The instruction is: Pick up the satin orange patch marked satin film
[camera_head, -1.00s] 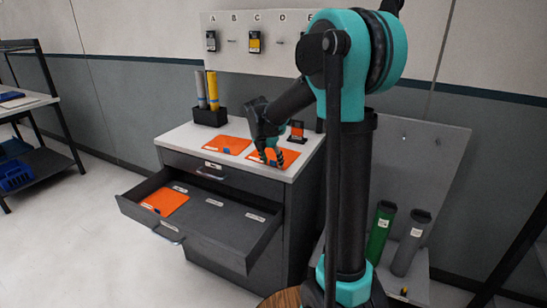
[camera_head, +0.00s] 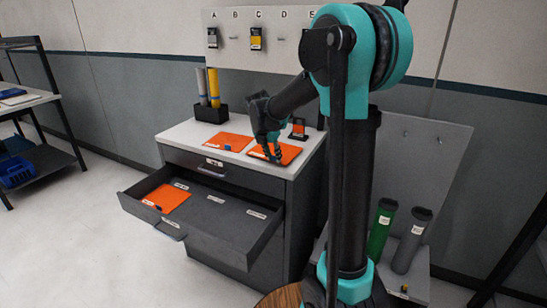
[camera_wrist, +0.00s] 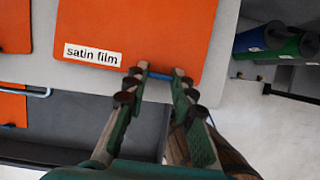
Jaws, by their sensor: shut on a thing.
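The orange patch (camera_head: 289,151) labelled "satin film" lies flat at the right of the cabinet top in the head view. It fills the top middle of the wrist view (camera_wrist: 165,30), where its white label can be read. My gripper (camera_head: 273,157) reaches down over its front edge. In the wrist view, the fingertips (camera_wrist: 158,74) are shut on a small blue tab (camera_wrist: 160,76) at that edge. Whether the patch is clear of the top cannot be told. Another orange patch (camera_head: 227,142) with a blue tab lies to its left.
An open drawer (camera_head: 225,218) below holds a third orange patch (camera_head: 168,198). A black holder (camera_head: 211,115) with grey and yellow rolls stands at the back left of the top. A small dark stand (camera_head: 298,130) is close behind my gripper. Green (camera_head: 381,228) and grey tubes stand at right.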

